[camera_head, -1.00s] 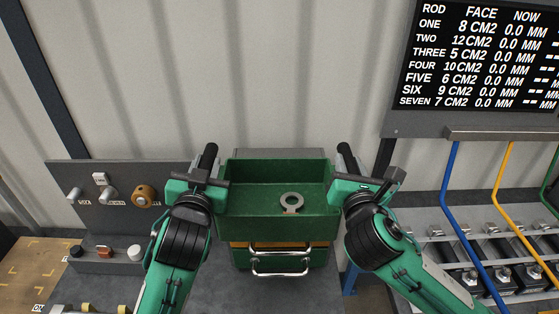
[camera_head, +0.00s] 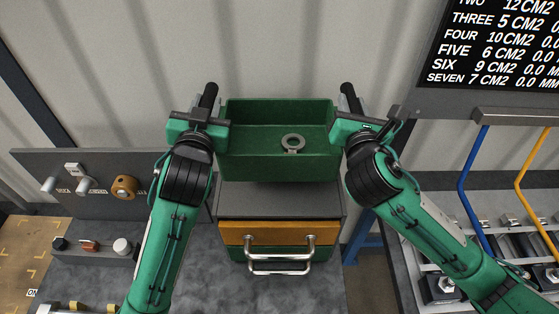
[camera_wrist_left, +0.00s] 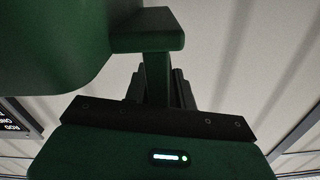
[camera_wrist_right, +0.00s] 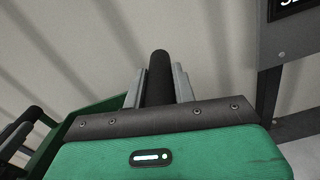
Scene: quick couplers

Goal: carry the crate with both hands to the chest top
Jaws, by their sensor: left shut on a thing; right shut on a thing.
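The green crate (camera_head: 255,167) is held level between my two grippers, with a grey ring-shaped part with a tab (camera_head: 292,143) lying inside. My left gripper (camera_head: 207,108) is shut on the crate's left handle, and my right gripper (camera_head: 350,106) on the right one. In the right wrist view a dark round bar (camera_wrist_right: 160,78) is between the fingers, and the crate rim (camera_wrist_right: 92,112) shows beside it. The chest's grey top (camera_head: 280,202) shows below the crate in the head view. I cannot tell whether the crate touches it.
The chest has an orange drawer (camera_head: 236,231) and a green one under it, with metal pulls. A grey control panel (camera_head: 100,205) stands left. A rack with blue (camera_head: 465,180) and yellow hoses stands right, below a display board (camera_head: 500,50). A corrugated wall is behind.

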